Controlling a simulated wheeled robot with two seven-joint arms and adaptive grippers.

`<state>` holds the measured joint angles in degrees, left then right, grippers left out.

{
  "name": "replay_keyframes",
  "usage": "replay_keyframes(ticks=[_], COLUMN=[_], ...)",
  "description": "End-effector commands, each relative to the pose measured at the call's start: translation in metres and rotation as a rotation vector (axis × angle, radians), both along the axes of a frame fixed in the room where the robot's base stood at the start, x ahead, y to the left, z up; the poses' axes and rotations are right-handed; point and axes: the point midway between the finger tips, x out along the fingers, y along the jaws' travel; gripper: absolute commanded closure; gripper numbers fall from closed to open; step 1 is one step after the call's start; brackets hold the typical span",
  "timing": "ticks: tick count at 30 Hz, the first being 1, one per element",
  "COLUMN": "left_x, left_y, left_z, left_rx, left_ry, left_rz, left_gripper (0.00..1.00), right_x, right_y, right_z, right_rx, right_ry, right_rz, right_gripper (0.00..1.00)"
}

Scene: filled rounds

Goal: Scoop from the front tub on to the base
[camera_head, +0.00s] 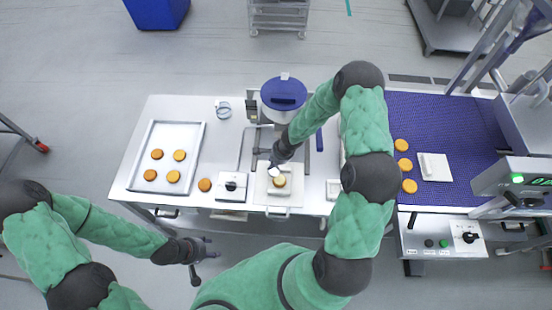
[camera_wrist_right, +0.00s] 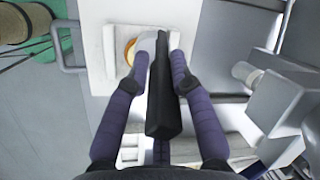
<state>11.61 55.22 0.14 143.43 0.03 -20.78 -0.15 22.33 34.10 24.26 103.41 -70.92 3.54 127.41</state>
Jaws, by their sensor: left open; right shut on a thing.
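A round orange-brown base (camera_head: 279,182) sits in a white holder (camera_head: 278,198) at the front middle of the table. My right gripper (camera_head: 275,160) is above the holder, shut on a scoop's black handle (camera_wrist_right: 164,95). The scoop's pale head (camera_head: 273,172) is over or just beside the base. In the right wrist view the head partly covers the base (camera_wrist_right: 129,52); I cannot tell whether they touch or what the scoop holds. My left gripper (camera_head: 203,250) is open and empty, off the table's front edge. I cannot make out the front tub; my right arm hides part of the table.
A tray (camera_head: 193,139) with several orange rounds lies at the left, with one loose round (camera_head: 204,185) nearby. A blue-lidded machine (camera_head: 284,94) stands behind the holder. A blue conveyor (camera_head: 440,125) at the right carries 3 rounds and a white block (camera_head: 434,168).

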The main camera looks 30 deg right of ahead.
Motion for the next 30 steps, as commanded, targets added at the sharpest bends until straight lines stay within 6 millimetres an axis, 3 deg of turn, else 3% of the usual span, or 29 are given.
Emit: replay_keyframes(ticks=[1,16,23,30], left_x=[0.0,0.0,0.0,0.0], left_y=[0.0,0.0,0.0,0.0], left_z=[0.012,0.071,0.085,0.069], left_rx=[0.0,0.0,0.0,0.0], left_ry=[0.0,0.0,0.0,0.001], left_rz=[0.0,0.0,0.0,0.0], left_gripper=[0.48,0.48,0.48,0.48], right_x=[0.002,0.012,0.02,0.019], right_y=[0.001,0.01,0.016,0.015], right_z=[0.006,0.017,0.022,0.018], right_rx=[-0.009,-0.104,-0.167,-0.171], right_ry=[0.013,0.153,0.243,0.249], right_rz=[0.002,0.002,0.001,0.0], right_gripper=[1.0,1.0,1.0,1.0])
